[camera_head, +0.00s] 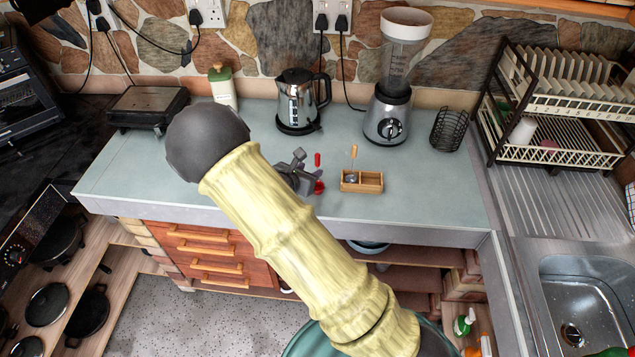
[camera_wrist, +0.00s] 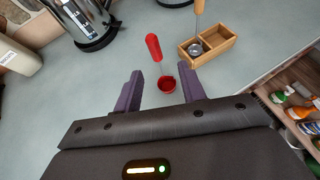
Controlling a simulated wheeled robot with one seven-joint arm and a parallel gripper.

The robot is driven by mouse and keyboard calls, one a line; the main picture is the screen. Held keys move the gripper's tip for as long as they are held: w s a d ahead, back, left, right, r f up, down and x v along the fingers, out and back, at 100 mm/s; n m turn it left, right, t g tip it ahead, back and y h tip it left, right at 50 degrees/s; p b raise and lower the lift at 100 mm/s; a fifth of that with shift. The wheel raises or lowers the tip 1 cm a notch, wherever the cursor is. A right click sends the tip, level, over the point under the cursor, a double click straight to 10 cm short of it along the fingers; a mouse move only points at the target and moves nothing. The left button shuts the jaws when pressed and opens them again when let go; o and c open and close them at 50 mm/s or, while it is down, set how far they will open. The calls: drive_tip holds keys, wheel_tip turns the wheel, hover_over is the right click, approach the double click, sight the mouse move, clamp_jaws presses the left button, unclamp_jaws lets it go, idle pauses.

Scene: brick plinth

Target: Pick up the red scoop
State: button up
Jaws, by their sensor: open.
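The red scoop (camera_wrist: 166,84) lies on the grey-blue counter in the wrist view, its round bowl nearer to me and its handle pointing away. In the head view the scoop (camera_head: 319,187) shows only in part beside my gripper, with the rest hidden. My gripper (camera_head: 298,172) is low over the counter, at the front middle. In the wrist view my gripper (camera_wrist: 160,87) is open, with the scoop's bowl between the two purple fingertips. The fingers appear apart from the scoop, and nothing is held.
A wooden two-part box (camera_head: 362,182) with a metal scoop stands just right of the red scoop. A kettle (camera_head: 298,101) and a blender (camera_head: 392,85) stand behind. A wire basket (camera_head: 448,129) and dish rack (camera_head: 560,100) are further right.

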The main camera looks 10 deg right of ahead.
sight(316, 165)
drive_tip(key=shift+p+x, duration=0.45)
drive_tip(key=shift+x, duration=1.55)
drive_tip(key=shift+d, duration=0.1)
drive_tip(key=shift+w+d+f+p, duration=0.2)
drive_tip(key=shift+w+d+p, duration=0.1)
drive_tip(key=shift+w+p, duration=0.3)
drive_tip(key=p+x, duration=0.2)
drive_tip(key=x, duration=0.2)
drive_tip(key=shift+a, duration=0.15)
drive_tip(key=shift+s, duration=0.1)
drive_tip(key=shift+c, duration=0.4)
clamp_jaws()
